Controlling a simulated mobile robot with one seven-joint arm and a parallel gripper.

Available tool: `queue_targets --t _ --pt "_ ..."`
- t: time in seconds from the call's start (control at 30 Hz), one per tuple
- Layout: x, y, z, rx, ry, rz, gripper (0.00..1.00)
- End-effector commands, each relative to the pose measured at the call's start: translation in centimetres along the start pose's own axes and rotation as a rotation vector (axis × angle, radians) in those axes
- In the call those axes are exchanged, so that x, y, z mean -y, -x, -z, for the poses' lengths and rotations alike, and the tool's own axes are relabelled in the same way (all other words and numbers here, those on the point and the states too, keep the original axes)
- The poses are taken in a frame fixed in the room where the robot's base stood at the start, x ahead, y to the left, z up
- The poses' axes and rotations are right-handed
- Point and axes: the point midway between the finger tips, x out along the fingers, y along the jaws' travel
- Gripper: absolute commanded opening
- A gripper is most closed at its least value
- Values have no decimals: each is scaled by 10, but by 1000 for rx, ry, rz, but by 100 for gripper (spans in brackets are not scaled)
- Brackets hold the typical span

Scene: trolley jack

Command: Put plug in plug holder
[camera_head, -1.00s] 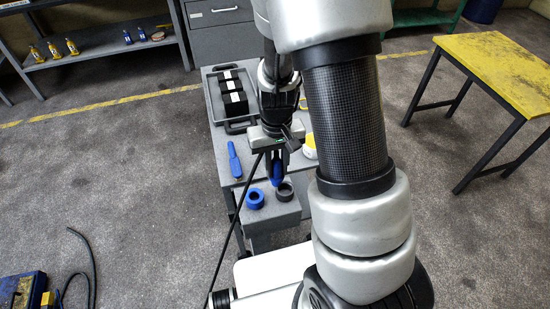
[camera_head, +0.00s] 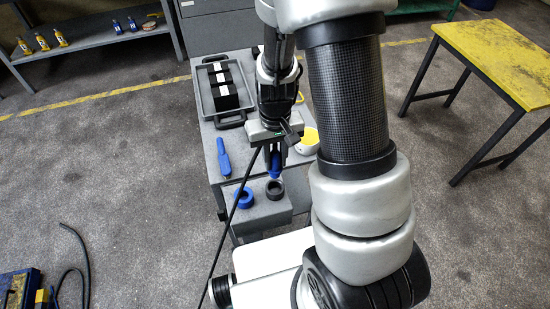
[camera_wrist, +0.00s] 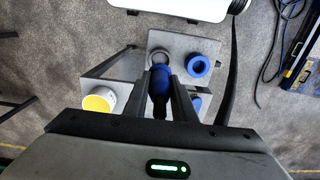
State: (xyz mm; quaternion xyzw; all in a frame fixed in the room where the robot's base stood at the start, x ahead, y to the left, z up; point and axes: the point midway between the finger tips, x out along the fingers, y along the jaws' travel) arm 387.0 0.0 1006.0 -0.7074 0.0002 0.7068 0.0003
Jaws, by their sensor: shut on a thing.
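My gripper (camera_head: 275,160) is shut on a blue plug (camera_wrist: 160,73), which points down between the fingers. The plug also shows below the fingers in the head view (camera_head: 274,168). Two round holders stand on a grey box: a black ring (camera_head: 274,190) and a blue ring (camera_head: 243,198). In the head view the plug appears just behind or above the black ring. In the wrist view the plug's tip overlaps the near edge of the dark ring (camera_wrist: 159,55), with the blue ring (camera_wrist: 198,66) to the right. I cannot tell its height above the ring.
A grey trolley (camera_head: 211,140) carries a tray (camera_head: 249,103) of black blocks, a blue-handled tool (camera_head: 224,158) and a white and yellow tub (camera_head: 307,141). A black cable (camera_head: 236,200) hangs in front of the box's left side. A yellow table (camera_head: 495,62) stands right.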

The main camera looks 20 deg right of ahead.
Motion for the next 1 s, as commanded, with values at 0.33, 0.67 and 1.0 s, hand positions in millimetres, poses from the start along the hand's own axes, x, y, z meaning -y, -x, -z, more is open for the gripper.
queue_targets --t 0.33,0.67,1.0 --pt "0 -31 0 0 0 0 0" --pt "0 -56 0 0 1 0 0" --pt "0 -56 0 0 1 0 0"
